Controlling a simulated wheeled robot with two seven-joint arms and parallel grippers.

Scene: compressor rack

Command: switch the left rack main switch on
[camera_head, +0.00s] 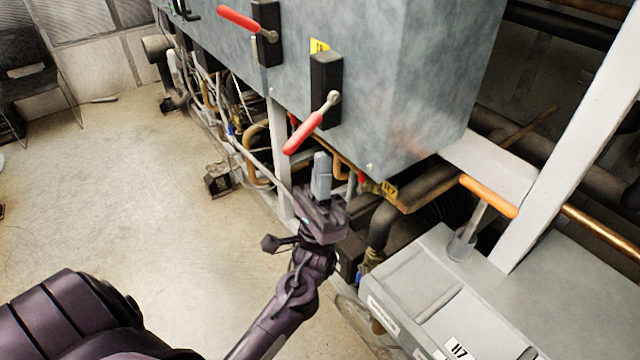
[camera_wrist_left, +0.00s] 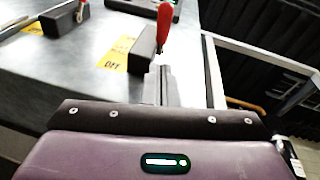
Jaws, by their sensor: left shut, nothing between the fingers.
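Two red-handled lever switches are on the grey cabinet (camera_head: 340,40). The nearer lever (camera_head: 304,133) hangs down and to the left from its black box (camera_head: 326,78). The other lever (camera_head: 238,18) is farther left on its own black box (camera_head: 267,35). My left gripper (camera_head: 321,165) is shut and empty, pointing up just below the nearer lever. In the left wrist view, the closed fingertips (camera_wrist_left: 160,75) are by the lower end of a red handle (camera_wrist_left: 164,25), next to a yellow label (camera_wrist_left: 120,54) reading OFF. I cannot tell whether they touch it. The right gripper is not in view.
Pipes and cables (camera_head: 240,125) run under the cabinet. A grey unit (camera_head: 430,280) with an orange handle (camera_head: 489,196) stands at the lower right, beside a white post (camera_head: 565,130). The floor (camera_head: 130,180) at left is mostly clear; a chair (camera_head: 35,75) stands behind.

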